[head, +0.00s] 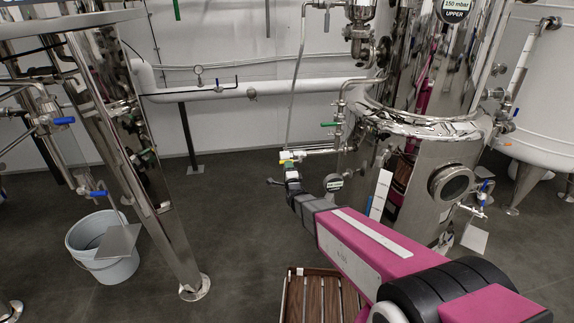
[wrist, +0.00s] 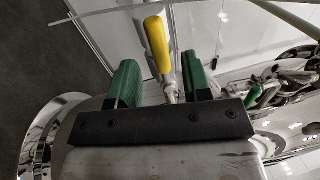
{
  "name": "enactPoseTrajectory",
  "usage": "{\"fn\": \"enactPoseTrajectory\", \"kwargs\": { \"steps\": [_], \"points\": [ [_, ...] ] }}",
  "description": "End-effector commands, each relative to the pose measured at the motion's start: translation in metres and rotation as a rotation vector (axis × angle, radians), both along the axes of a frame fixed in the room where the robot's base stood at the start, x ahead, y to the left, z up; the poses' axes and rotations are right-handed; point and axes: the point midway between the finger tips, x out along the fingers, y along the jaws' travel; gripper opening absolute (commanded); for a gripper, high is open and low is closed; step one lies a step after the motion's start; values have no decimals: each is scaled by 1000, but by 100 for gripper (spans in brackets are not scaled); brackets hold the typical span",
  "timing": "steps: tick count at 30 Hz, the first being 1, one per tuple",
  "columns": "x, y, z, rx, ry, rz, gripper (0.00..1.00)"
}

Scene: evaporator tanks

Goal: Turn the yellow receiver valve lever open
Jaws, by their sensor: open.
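The yellow valve lever (wrist: 157,46) shows in the wrist view, on a metal pipe fitting. It lies in the gap between the two green fingers of my gripper (wrist: 157,70), nearer the left finger in the picture at its upper end. My gripper is open, and I see no finger clearly touching the lever. In the head view my gripper (head: 291,163) is at the pipework left of the steel tank. The lever shows there only as a small yellow patch (head: 286,155), and the finger contact is too small to tell.
The polished tank (head: 410,165) stands close behind and right of my gripper. A green-handled valve (head: 329,124) sits just above it on the pipes. A white bucket (head: 88,250) stands at left near a steel leg. A wooden slatted crate (head: 309,297) lies below my arm.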

Motion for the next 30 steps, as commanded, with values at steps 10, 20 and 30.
{"fn": "enactPoseTrajectory", "kwargs": {
  "steps": [10, 20, 30],
  "points": [
    [-56, -16, -10, 2, 1, -1, 44],
    [-59, -17, -12, 2, 0, -1, 44],
    [-55, -49, -16, -231, 148, -33, 44]
  ]
}}
